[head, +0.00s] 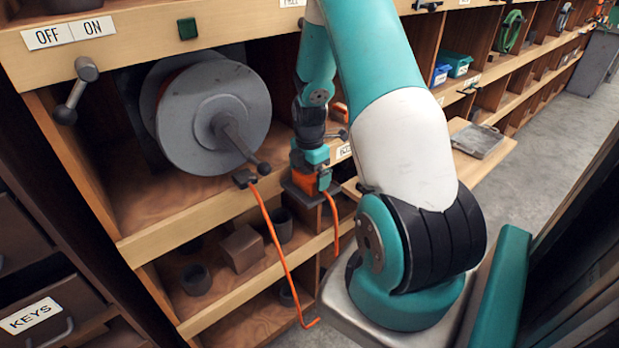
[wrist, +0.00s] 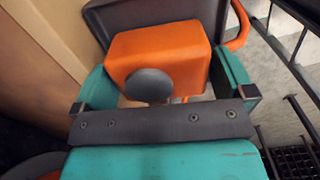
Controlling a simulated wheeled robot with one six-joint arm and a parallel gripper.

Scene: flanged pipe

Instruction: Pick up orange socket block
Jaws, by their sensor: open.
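The orange socket block (head: 304,184) sits on a dark base at the shelf's front edge, below my gripper (head: 316,167). In the wrist view the orange socket block (wrist: 165,48) has a round grey disc on its near face. The teal fingers of my gripper (wrist: 163,82) stand one on each side of the block, open. The left finger looks very close to the block; I cannot tell whether either finger touches. An orange tube (wrist: 241,24) runs past the block's right side. In the head view my gripper partly hides the block.
A grey cable reel (head: 212,110) with a crank stands in the shelf bay to the left. An orange cable (head: 277,250) hangs in front of the lower shelf, which holds a brown box (head: 241,248) and dark cups. A wooden ledge with a grey tray (head: 477,140) juts out right.

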